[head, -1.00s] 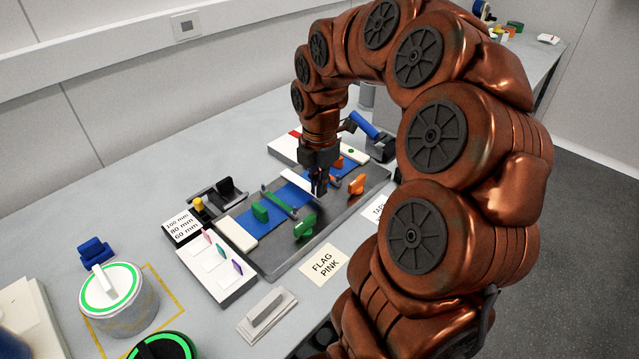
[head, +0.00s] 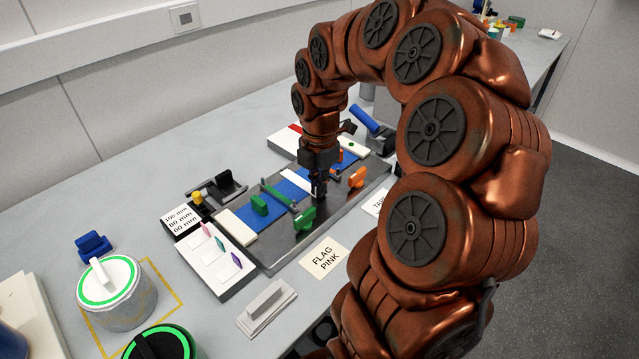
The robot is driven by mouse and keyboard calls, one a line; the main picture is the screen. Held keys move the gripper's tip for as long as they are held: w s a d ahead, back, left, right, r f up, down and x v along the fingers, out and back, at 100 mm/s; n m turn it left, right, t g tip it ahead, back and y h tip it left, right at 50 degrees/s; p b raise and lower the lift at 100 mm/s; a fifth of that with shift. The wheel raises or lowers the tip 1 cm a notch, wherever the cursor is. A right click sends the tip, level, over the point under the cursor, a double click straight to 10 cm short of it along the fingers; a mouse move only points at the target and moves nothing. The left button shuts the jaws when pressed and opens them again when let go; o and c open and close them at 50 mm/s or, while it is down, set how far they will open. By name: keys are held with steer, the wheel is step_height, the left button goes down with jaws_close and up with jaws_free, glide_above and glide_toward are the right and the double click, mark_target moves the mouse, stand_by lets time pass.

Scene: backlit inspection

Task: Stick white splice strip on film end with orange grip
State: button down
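The blue film (head: 285,190) lies in lengths across a dark grey tray (head: 283,253). A white strip (head: 297,181) lies across the film, just left of my gripper, and its right end is hidden behind the fingers. My gripper (head: 319,192) points down over the tray, close to its surface. Its fingers are dark and small, so I cannot tell whether they are open or hold anything. One orange grip (head: 338,157) shows behind and right of my gripper, partly hidden. Another orange grip (head: 357,177) stands to its right. Green grips (head: 260,205) stand at the left part of the tray.
A white holder with coloured tabs (head: 215,257) stands left of the tray. A "FLAG PINK" card (head: 325,258) and a grey block (head: 266,307) lie in front. A round tub (head: 117,295) stands at the lower left. My arm covers the right side.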

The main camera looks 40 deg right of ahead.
stand_by(0.4)
steer(key=c, duration=1.2)
jaws_free()
steer(key=shift+c, duration=0.2)
steer(key=shift+r, duration=0.15)
step_height(320, 180, up, 12)
